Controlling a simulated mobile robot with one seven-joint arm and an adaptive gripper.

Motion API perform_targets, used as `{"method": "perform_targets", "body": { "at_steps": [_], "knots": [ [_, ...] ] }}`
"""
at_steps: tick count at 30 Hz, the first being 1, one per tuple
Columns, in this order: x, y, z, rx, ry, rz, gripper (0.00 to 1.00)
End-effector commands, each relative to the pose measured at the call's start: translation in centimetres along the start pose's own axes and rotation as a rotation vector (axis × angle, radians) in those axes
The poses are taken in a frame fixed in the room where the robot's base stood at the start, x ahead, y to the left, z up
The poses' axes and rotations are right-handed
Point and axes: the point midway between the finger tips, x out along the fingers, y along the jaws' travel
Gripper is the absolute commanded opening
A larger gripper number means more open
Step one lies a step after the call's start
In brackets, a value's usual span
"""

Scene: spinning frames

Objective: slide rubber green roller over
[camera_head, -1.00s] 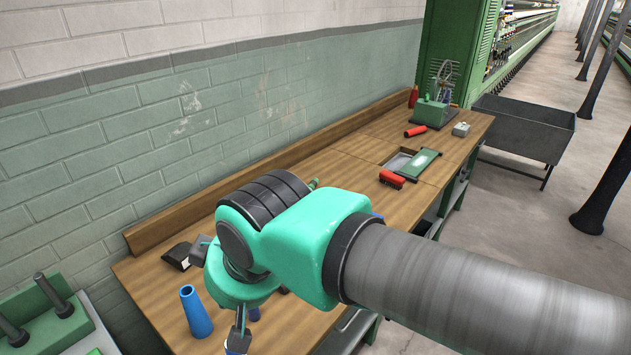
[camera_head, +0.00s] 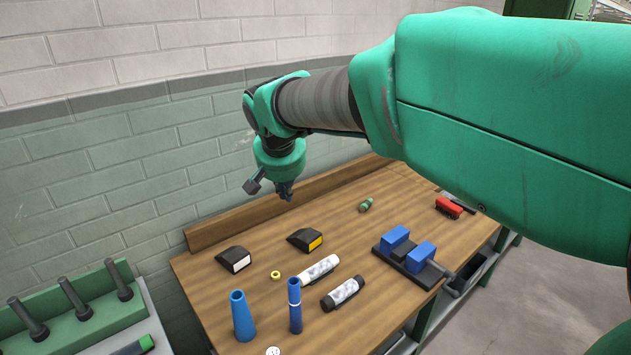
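A small green roller (camera_head: 366,204) lies on the wooden bench (camera_head: 270,214), in its back middle part. My gripper (camera_head: 286,192) hangs in the air from my green arm, pointing down, to the left of the roller in the picture and apart from it. Its fingers are small and dark, and I cannot tell whether they are open or shut. I see nothing held in it.
Two black wedge-shaped blocks (camera_head: 234,260), white-and-black cylinders (camera_head: 319,270), a blue cone (camera_head: 242,316) and a blue tube (camera_head: 295,304) stand or lie nearer. A blue-jawed vise (camera_head: 412,258) and a red object (camera_head: 449,207) are to the right. Bare wood surrounds the roller.

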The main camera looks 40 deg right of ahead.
Motion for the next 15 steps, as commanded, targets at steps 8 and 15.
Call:
{"method": "perform_targets", "body": {
  "at_steps": [8,15],
  "knots": [
    [5.1,2.9,-8.1,0.144,0.004,0.090,0.00],
    [10.2,6.1,-14.2,0.264,0.016,0.163,0.00]
  ]
}}
